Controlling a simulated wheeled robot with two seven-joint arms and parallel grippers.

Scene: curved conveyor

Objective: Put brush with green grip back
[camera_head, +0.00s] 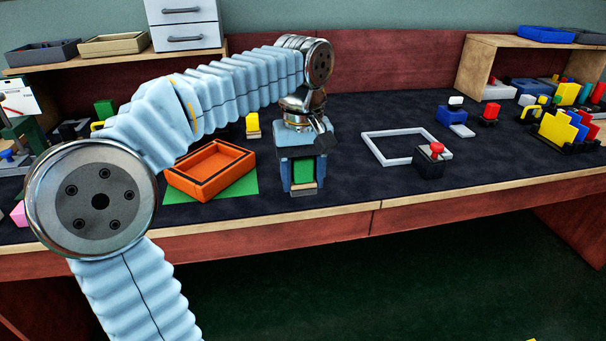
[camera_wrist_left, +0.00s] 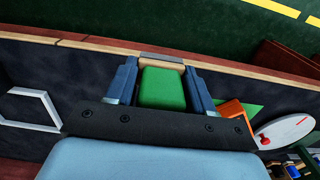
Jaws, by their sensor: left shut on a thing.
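My left gripper (camera_head: 303,188) points down over the front of the dark table mat, between the orange tray and the white outline. It is shut on the brush with the green grip (camera_head: 303,171). In the left wrist view the green grip (camera_wrist_left: 162,90) sits between the two blue fingers (camera_wrist_left: 163,72), with a tan strip and a grey edge beyond it. I cannot tell whether the brush touches the mat. My right gripper is not in view.
An orange tray (camera_head: 184,181) lies on a green sheet (camera_head: 243,187) left of the gripper. A white outline (camera_head: 374,149) lies to the right, beside a black block with a red knob (camera_head: 431,166). Several coloured items in black holders (camera_head: 569,143) stand at far right.

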